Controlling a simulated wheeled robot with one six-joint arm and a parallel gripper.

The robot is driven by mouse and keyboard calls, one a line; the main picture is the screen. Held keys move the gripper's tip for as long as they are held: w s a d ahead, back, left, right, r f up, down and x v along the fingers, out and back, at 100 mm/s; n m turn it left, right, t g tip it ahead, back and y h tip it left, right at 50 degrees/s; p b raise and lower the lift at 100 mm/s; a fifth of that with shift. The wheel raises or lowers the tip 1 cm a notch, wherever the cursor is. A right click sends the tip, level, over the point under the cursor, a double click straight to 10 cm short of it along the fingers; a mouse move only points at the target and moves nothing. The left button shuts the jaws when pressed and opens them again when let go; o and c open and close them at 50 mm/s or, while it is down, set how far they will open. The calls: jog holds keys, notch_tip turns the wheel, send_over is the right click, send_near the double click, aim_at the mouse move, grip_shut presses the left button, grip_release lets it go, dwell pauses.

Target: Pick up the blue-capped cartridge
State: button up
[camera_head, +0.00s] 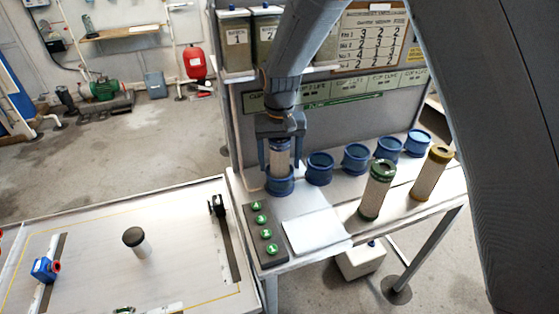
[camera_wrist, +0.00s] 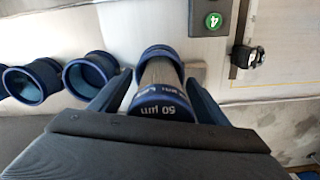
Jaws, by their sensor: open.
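The blue-capped cartridge (camera_head: 281,158) has a pale mesh body and stands upright in a blue cup (camera_head: 280,183) at the left end of the bench. In the wrist view its blue cap (camera_wrist: 162,106) reads "50 µm". My gripper (camera_head: 280,163) points down over the cartridge. Its fingers are open, one on each side of the cartridge. The wrist view shows both fingers of my gripper (camera_wrist: 158,88) flanking it. Whether either finger touches it cannot be told. The cup hides the cartridge's lower end.
Several empty blue cups (camera_head: 319,169) stand in a row to the right. A green-capped cartridge (camera_head: 378,190) and a yellow-capped cartridge (camera_head: 433,173) stand at the bench front. A button panel (camera_head: 264,236) and white plate (camera_head: 316,232) lie in front. A panel wall stands behind.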

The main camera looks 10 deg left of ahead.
jog(key=c, duration=1.2)
jog(key=shift+r+b, duration=0.2)
jog(key=shift+b, duration=0.15)
